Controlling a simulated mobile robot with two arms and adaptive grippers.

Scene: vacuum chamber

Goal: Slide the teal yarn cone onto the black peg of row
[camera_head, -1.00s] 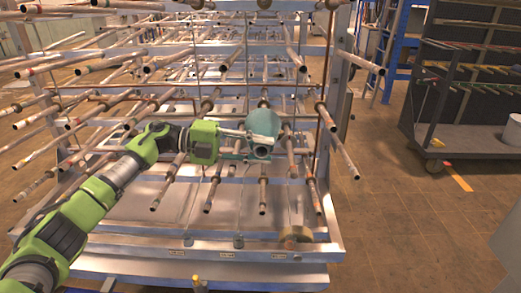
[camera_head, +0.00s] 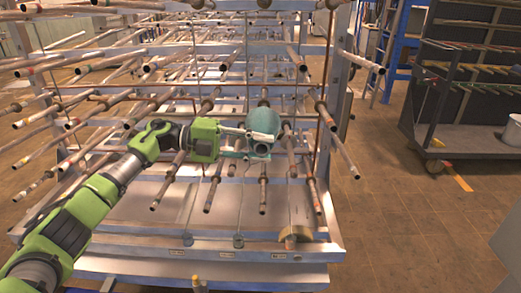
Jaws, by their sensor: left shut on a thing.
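The teal yarn cone (camera_head: 264,122) is in the middle of the head view, in front of the rack of pegs. My left gripper (camera_head: 257,145) reaches in from the left and is shut on the cone, with a finger across its front. The cone's small round end faces me. Several long pegs (camera_head: 263,194) stick out toward me around and below the cone. They look brown or grey with dark tips, and I cannot tell which one is the black peg. Whether the cone touches a peg behind it is hidden. My right gripper is not in view.
A metal rack (camera_head: 180,243) with rows of pegs fills the left and middle. A yellowish roll (camera_head: 296,234) lies at its lower front edge. A dark cart (camera_head: 470,138) with a white bucket (camera_head: 513,130) stands at right. The floor between is clear.

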